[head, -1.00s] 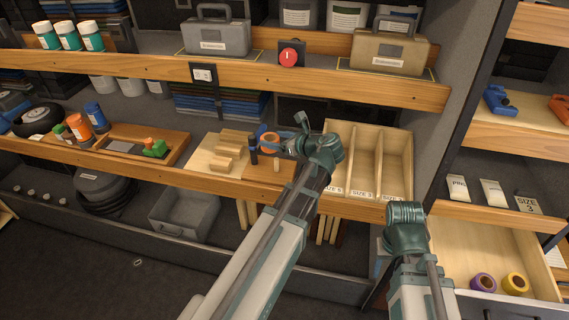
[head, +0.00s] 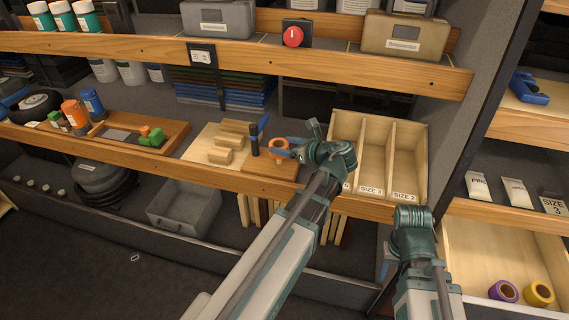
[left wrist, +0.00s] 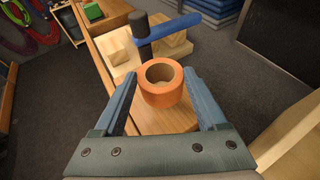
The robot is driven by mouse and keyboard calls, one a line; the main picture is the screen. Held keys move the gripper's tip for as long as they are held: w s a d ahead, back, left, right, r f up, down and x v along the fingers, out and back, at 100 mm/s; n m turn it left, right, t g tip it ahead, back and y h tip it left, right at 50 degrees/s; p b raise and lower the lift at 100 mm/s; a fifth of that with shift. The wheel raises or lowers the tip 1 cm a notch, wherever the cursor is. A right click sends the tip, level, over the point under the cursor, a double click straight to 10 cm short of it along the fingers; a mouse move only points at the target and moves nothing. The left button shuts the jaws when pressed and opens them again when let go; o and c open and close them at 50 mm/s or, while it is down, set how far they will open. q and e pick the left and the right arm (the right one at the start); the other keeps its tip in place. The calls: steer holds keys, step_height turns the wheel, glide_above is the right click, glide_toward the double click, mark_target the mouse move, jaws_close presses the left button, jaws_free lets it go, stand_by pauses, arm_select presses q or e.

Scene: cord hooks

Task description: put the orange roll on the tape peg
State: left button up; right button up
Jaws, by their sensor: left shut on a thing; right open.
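The orange roll (head: 278,143) is between the blue fingers of my left gripper (head: 284,149), above or on a brown wooden board (head: 262,167). In the left wrist view the orange roll (left wrist: 162,92) has its hole facing up, with a finger of my left gripper (left wrist: 162,98) on each side. Whether its underside touches the board is unclear. A dark upright post (head: 254,139) with a blue bar (left wrist: 168,27) stands just left of the roll; I cannot tell whether it is the tape peg. My right gripper (head: 386,263) is mostly hidden beside my right arm, low at the front.
Light wooden blocks (head: 226,143) lie left of the post. A divided wooden bin (head: 412,160) stands right of my left gripper. Purple (head: 503,291) and yellow (head: 538,292) rolls lie in a lower tray. A shelf edge (head: 330,78) runs above the work area.

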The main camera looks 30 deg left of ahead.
arm_select(q)
steer(key=shift+f, duration=0.15)
step_height(320, 180, down, 4)
steer(key=b, duration=0.3)
steer(key=shift+b, duration=0.4)
steer(key=shift+r, duration=0.2)
steer(key=shift+f, duration=0.15)
steer(key=o, duration=0.9)
steer(key=shift+f, duration=0.1)
steer(key=o, duration=0.4)
steer(key=shift+r, duration=0.2)
